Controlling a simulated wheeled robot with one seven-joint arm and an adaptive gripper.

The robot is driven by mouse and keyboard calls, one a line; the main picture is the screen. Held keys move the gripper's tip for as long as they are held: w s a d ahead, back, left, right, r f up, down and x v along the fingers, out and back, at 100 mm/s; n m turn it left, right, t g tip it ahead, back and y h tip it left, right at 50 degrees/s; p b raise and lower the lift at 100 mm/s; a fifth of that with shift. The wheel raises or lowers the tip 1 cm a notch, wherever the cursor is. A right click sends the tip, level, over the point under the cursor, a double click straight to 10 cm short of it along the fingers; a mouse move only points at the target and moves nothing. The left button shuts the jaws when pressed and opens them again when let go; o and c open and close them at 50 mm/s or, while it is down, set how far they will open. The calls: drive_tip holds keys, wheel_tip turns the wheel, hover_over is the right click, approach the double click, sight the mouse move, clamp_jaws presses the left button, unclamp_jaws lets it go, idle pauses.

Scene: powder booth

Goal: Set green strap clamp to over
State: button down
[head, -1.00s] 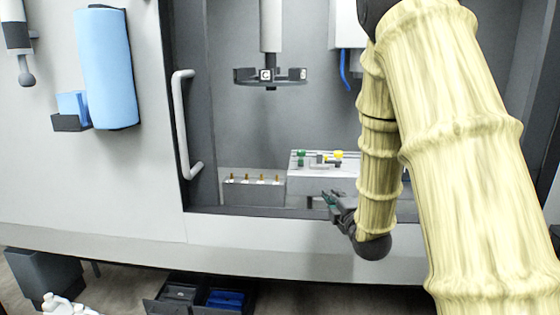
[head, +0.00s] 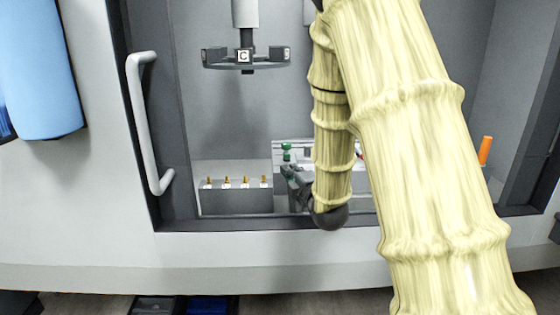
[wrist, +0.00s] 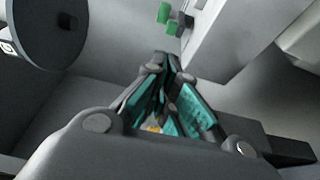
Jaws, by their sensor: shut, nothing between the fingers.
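The green strap clamp (head: 287,150) shows in the head view on top of a light block at the back of the booth, just above my gripper. In the wrist view two green parts (wrist: 171,28) show at the top, beside a grey block edge and beyond my fingertips. My gripper (head: 290,174) is shut and empty, in front of the block and apart from the green parts. Its teal-padded fingers (wrist: 166,64) meet in the wrist view. My arm hides much of the block's top, so the clamp's setting cannot be read.
A grey rack with several brass-coloured pegs (head: 237,197) stands left of the block. A round hanging carrier marked C (head: 246,60) is above; its disc shows at upper left in the wrist view. A door handle (head: 148,120) is at left. An orange upright piece (head: 485,151) stands at right.

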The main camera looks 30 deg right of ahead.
sight(278, 170)
drive_tip(key=x, duration=0.7)
drive_tip(key=p+x, duration=0.1)
drive_tip(key=x, duration=0.2)
drive_tip(key=shift+w+f, duration=0.25)
drive_tip(key=shift+f, duration=0.1)
drive_tip(key=shift+y, duration=0.3)
